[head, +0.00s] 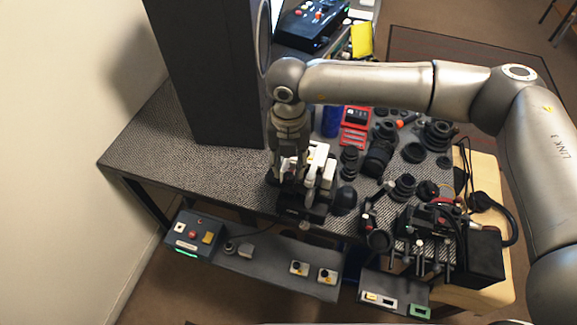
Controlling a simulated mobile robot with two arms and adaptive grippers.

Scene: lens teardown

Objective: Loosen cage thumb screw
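My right gripper (291,175) reaches down over the front edge of the workbench, at the end of the silver arm from the right. It is beside a small black-and-white device (318,172) on a dark base, which partly hides its fingertips. I cannot tell whether it is open or shut, or whether it touches anything. A black rig with rods (432,222), possibly the cage, stands at the bench's right front. My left gripper is not in view.
The grey patterned bench (150,150) is bare at left. A tall black box (210,70) stands behind. Several lenses (379,158) and a red case (354,128) crowd the right. A control panel (262,262) with buttons runs below the front edge.

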